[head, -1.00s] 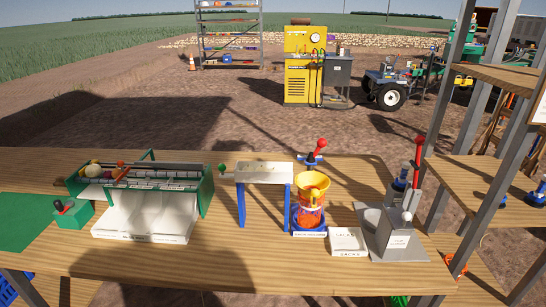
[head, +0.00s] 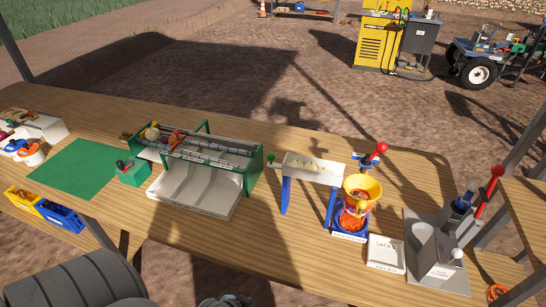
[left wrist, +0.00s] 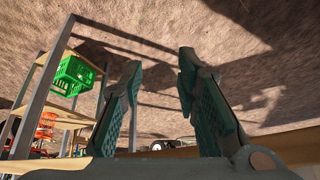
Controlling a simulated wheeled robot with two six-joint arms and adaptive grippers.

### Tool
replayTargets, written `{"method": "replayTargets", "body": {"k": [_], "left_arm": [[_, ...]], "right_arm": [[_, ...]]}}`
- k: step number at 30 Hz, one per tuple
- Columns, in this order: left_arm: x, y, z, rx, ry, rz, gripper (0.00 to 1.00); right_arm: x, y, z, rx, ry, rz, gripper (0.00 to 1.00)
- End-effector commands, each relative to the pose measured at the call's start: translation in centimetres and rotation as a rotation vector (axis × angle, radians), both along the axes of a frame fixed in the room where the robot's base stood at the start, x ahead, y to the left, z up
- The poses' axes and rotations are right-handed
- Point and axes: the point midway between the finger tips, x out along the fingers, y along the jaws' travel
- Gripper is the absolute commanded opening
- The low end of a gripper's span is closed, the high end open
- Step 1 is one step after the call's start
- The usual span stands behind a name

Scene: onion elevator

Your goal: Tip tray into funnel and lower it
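The white tray (head: 302,174) stands on blue legs, with a green knob (head: 271,158) at its left end. It looks about level, and a few pale lumps show in it. The yellow funnel (head: 361,186) sits just right of the tray, over an orange body on a blue base (head: 349,237). In the left wrist view my left gripper (left wrist: 161,62) has its two fingers apart with nothing between them. It is clear of the tray and funnel, neither of which shows there. My right gripper is not in view.
A green-framed roller sorter (head: 251,172) stands left of the tray, with a green box (head: 132,174) beside it. A sacks block (head: 385,253) and a grey press with a red-knobbed lever (head: 436,262) stand at the right. A green mat (head: 72,169) lies bare.

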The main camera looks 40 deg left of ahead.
Motion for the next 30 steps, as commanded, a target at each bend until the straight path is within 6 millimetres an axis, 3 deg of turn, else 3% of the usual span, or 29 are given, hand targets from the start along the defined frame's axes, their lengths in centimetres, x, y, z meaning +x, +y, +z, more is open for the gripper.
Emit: {"method": "replayTargets", "body": {"k": [1,3,6,7,11,15,18,20,25,30], "left_arm": [[1.3,-0.6,4.6,-0.008,-0.04,-0.027,0.29],[3.1,-1.5,9.7,-0.025,-0.107,-0.074,0.29],[7.4,-1.8,15.1,-0.064,-0.328,-0.149,0.29],[8.6,-1.4,16.0,-0.07,-0.397,-0.154,0.29],[12.9,2.2,20.8,-0.048,-0.685,-0.12,0.29],[15.4,8.0,26.2,0.042,-0.936,-0.017,0.29],[16.0,11.6,28.9,0.113,-1.051,0.061,0.29],[16.2,12.9,29.8,0.139,-1.086,0.089,0.29],[18.8,13.7,30.1,0.148,-1.102,0.102,0.29],[23.8,14.3,29.7,0.147,-1.103,0.101,0.29]], "right_arm": [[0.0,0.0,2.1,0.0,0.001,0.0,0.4],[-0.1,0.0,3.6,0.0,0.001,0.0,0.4],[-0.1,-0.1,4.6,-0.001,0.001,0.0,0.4],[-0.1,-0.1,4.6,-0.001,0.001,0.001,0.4],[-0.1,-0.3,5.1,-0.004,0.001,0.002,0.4],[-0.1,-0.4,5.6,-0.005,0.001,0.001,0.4],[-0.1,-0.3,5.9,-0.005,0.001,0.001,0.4],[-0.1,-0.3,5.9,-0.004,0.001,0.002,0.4],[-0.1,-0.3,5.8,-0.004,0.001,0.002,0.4],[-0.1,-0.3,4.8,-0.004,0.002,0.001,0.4]]}}
